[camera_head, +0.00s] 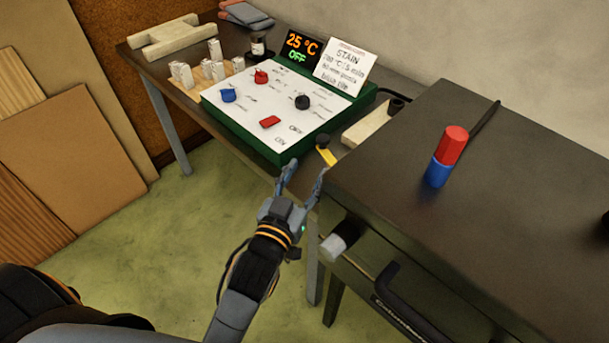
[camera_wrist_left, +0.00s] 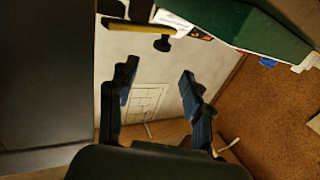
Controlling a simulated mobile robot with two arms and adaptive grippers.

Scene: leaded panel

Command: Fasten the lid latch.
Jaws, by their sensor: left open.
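A dark box with a broad flat lid (camera_head: 440,165) fills the right of the head view. A pale grey, knob-like cylinder (camera_head: 338,243) sticks out near its front left corner; I cannot tell whether this is the latch. A dark bar handle (camera_head: 400,300) is on the front, right of the cylinder. My left gripper (camera_head: 304,176) is open and empty, left of the box's corner and above the cylinder in the picture. In the left wrist view, the open jaws (camera_wrist_left: 157,82) have nothing between them, and the dark box side (camera_wrist_left: 45,70) is at left. My right gripper is out of view.
A red and blue cylinder (camera_head: 446,157) stands on the lid. A green-edged control panel (camera_head: 235,125) with coloured knobs and a display reading "OFF" sits on the table behind. A yellow-handled tool (camera_head: 326,153) lies beside the box. Open floor (camera_head: 150,235) is at left.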

